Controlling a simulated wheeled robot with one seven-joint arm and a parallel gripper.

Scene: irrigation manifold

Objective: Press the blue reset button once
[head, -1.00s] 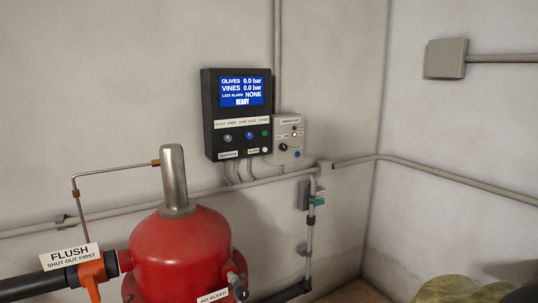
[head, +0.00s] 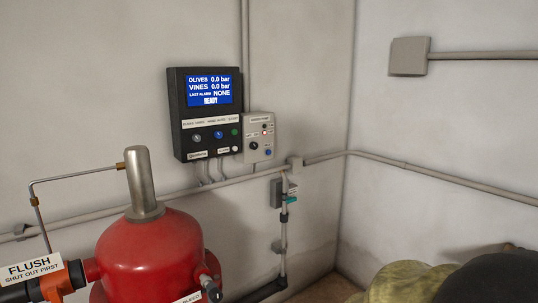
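A small blue button (head: 268,152) is at the lower right of a small grey box (head: 260,125) on the wall. A black knob and small indicator lamps are on the same box. The box sits against the right side of a black control panel (head: 176,118). The panel's blue screen (head: 209,90) reads OLIVES 0.0 bar, VINES 0.0 bar, LAST ALARM NONE, READY. The label at the blue button is too small to read. My gripper is not in view.
A red tank (head: 150,255) with a metal cylinder on top stands in front, left of and below the panel. A FLUSH sign (head: 30,268) is at lower left. Pipes run along the walls. A dark rounded shape and a greenish sack-like thing (head: 400,282) are at lower right.

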